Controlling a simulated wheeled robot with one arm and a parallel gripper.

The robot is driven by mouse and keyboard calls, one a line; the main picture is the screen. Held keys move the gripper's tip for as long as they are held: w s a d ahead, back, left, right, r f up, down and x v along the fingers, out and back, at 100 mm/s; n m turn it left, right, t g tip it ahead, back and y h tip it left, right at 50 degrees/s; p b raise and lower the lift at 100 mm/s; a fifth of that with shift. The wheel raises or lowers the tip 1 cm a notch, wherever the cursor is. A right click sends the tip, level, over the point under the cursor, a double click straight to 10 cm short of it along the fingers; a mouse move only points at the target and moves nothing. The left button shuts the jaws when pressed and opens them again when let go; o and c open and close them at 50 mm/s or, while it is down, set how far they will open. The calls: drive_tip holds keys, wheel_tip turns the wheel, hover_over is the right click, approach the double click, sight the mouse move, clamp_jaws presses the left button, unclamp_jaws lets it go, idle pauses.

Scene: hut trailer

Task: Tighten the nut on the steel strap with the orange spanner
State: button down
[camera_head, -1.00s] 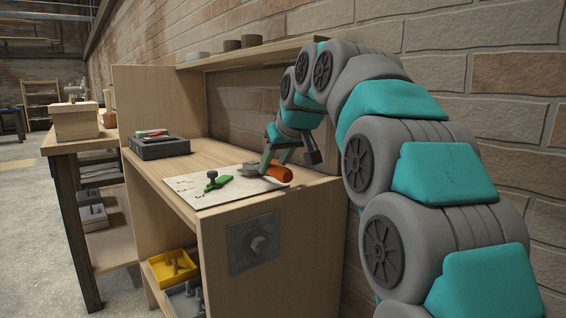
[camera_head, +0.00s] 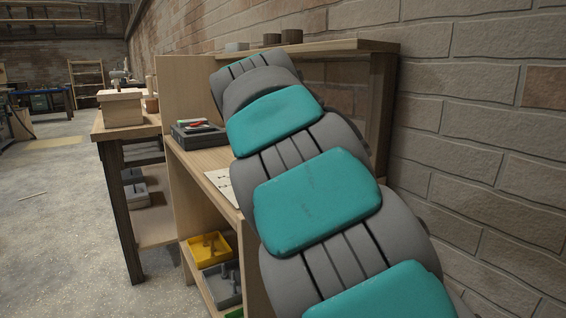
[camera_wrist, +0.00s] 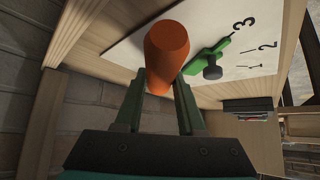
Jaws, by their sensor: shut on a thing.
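In the wrist view my gripper (camera_wrist: 160,92) is shut on the orange spanner (camera_wrist: 166,48). Its thick orange handle stands up between the two green fingers toward the camera. The spanner's jaw end is not visible. In the head view my own arm covers the gripper and the spanner. The steel strap and its nut are not visible in either current view; in the head view my arm covers the front side of the bench where the plate was.
A dark tray (camera_head: 198,134) sits farther back on the bench. A yellow bin (camera_head: 205,246) and grey bin (camera_head: 222,285) are below. A brick wall (camera_head: 480,120) stands close on the right.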

drive_tip(key=shift+d+b, duration=0.25)
drive_tip(key=shift+b, duration=0.05)
drive_tip(key=shift+d+r+n, duration=0.1)
drive_tip(key=shift+d+n, duration=0.05)
drive_tip(key=shift+n, duration=0.25)
drive_tip(key=shift+r+p, duration=0.55)
drive_tip(key=shift+r, duration=0.45)
drive_tip(key=shift+y, duration=0.3)
drive_tip(key=shift+r, duration=3.15)
drive_tip(key=shift+s, duration=0.1)
